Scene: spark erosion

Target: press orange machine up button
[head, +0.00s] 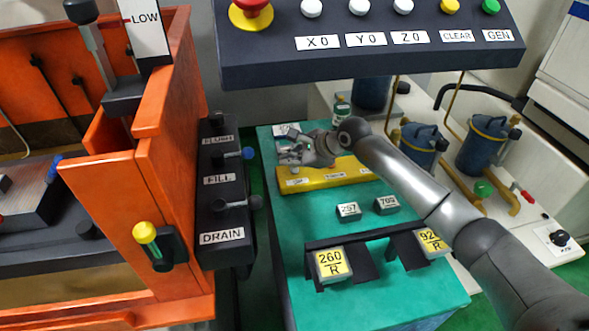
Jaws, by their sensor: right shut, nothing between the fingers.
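The orange machine (140,200) fills the left side of the head view. I can make out no button marked up on it. A dark control panel (375,65) hangs across the top, with a red mushroom knob (251,12), white buttons labelled X0, Y0 and Z0, a yellow CLEAR button (449,6) and a green GEN button (491,6). My right gripper (286,148) is shut and empty. It appears over the far end of the teal table, beyond the yellow holder, below the panel in the picture. My left gripper is out of view.
FLUSH, FILL and DRAIN levers (236,203) stick out from the orange machine's side. The teal table (400,305) bears a yellow holder (330,180), small labelled blocks (348,211) and a black rack (375,236). Blue canisters (486,145) stand at right.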

